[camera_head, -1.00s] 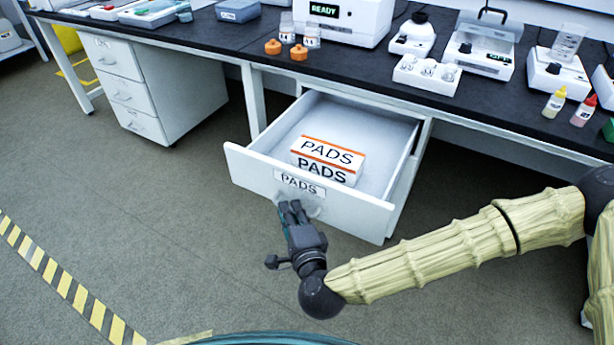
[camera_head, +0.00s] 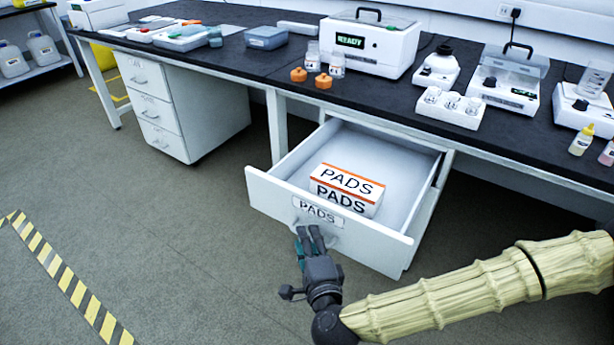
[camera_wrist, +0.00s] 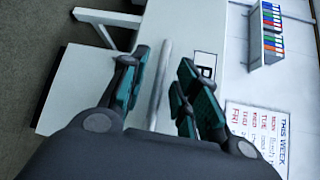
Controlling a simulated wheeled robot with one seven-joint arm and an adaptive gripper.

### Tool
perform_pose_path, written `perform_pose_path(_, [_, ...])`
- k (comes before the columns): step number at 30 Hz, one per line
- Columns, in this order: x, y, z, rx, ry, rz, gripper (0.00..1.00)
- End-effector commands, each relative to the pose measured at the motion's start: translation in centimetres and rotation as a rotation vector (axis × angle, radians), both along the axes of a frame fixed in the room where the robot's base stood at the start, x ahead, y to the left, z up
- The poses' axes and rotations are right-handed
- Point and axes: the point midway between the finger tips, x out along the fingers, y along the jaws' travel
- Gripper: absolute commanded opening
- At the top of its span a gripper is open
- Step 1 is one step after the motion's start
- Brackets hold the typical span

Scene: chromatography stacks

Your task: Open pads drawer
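The pads drawer (camera_head: 325,236) is white and stands pulled well out from under the bench. Its front carries a PADS label (camera_head: 317,211). A white and orange PADS box (camera_head: 345,189) lies inside it. My gripper (camera_head: 309,240) is just in front of and below the label, at the drawer front. In the wrist view its fingers (camera_wrist: 160,92) are spread apart, with the pale handle bar (camera_wrist: 160,80) between them. In the head view the handle is mostly hidden by my gripper.
The dark bench top (camera_head: 255,65) above carries instruments, bottles and two orange caps. A white drawer cabinet (camera_head: 170,105) stands under the bench at left. The floor (camera_head: 190,230) in front is clear, with striped yellow and black tape at left.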

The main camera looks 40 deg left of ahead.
Motion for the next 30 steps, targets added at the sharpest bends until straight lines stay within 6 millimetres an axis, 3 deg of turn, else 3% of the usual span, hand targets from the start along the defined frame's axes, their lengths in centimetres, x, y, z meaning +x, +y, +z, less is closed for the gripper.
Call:
perform_pose_path(18, [-5.6,-8.0,1.3,-0.001,0.002,0.001,0.31])
perform_pose_path(30, [-6.6,-9.4,1.6,0.000,0.000,0.001,0.31])
